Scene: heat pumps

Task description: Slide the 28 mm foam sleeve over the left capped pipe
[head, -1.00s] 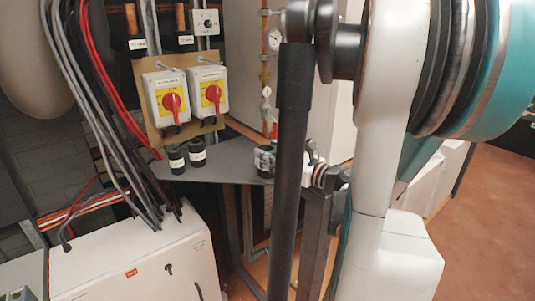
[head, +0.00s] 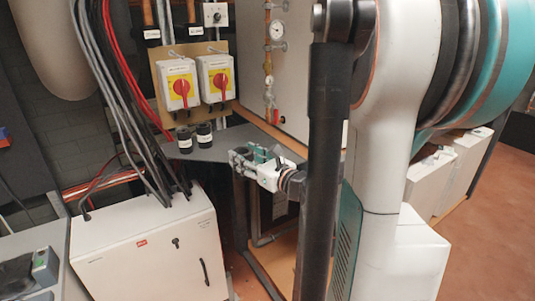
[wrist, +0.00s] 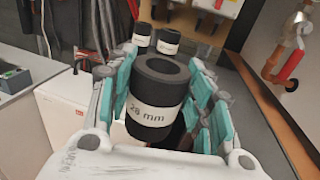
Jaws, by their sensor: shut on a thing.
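The 28 mm foam sleeve (wrist: 160,88) is a short black tube with a white "28 mm" label, its open bore facing up in the wrist view. My gripper (head: 253,159) is shut on it, with teal pads on both sides. In the head view the sleeve (head: 238,158) is small and dark at the fingertips, above or beside the grey shelf. Two copper pipes with black, labelled lower sections, a left one (head: 147,13) and a right one (head: 190,11), show at the top of the head view. Their caps cannot be made out, and the sleeve is apart from them.
Two more black labelled sleeves (head: 184,139) stand on the grey shelf (head: 215,148), left of my gripper. Above them is a board with two red-knobbed switches (head: 180,86). Cables (head: 115,95) hang at the left. A gauge and red-handled valve pipe (head: 268,75) runs at the right.

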